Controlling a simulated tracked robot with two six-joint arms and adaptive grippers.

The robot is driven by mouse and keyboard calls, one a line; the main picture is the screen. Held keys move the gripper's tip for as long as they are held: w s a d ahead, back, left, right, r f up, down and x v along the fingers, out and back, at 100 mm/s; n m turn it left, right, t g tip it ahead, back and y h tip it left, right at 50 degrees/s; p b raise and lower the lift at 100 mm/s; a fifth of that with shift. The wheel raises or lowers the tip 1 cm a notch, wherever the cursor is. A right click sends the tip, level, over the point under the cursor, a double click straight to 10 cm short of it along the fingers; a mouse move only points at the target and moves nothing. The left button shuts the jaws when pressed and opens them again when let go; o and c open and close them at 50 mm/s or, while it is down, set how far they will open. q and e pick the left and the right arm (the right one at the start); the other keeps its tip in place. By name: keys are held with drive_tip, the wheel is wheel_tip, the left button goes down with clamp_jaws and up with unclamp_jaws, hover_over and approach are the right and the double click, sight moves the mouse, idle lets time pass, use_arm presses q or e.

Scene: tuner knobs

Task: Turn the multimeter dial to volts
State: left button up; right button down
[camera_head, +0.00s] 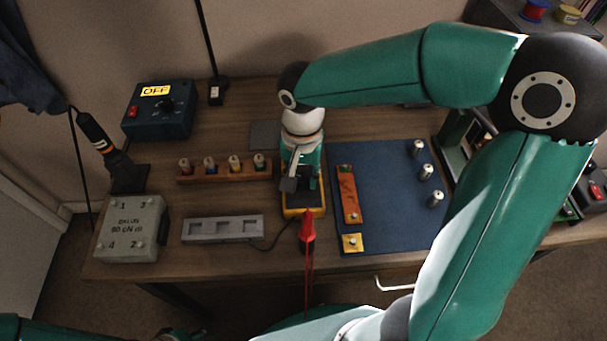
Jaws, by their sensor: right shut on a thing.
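The multimeter (318,211) has a yellow case and lies near the middle of the bench's front part, with red test leads (308,230) hanging over the front edge. My right gripper (301,188) points down over it and is shut on its dial. The gripper and wrist hide the dial and most of the meter's face, so I cannot read the dial's setting. My left gripper is out of view; only parts of my left arm show at the bottom left.
A blue mat (385,185) with knobs lies to the right. A wooden rack (224,172) with several knobs, a grey slotted tray (223,229), a grey box (131,229) and a dark box reading OFF (160,110) stand to the left.

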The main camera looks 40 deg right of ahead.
sight(303, 178)
drive_tip(key=shift+d, duration=0.1)
drive_tip(key=c, duration=0.8)
unclamp_jaws()
wheel_tip(303, 178, up, 12)
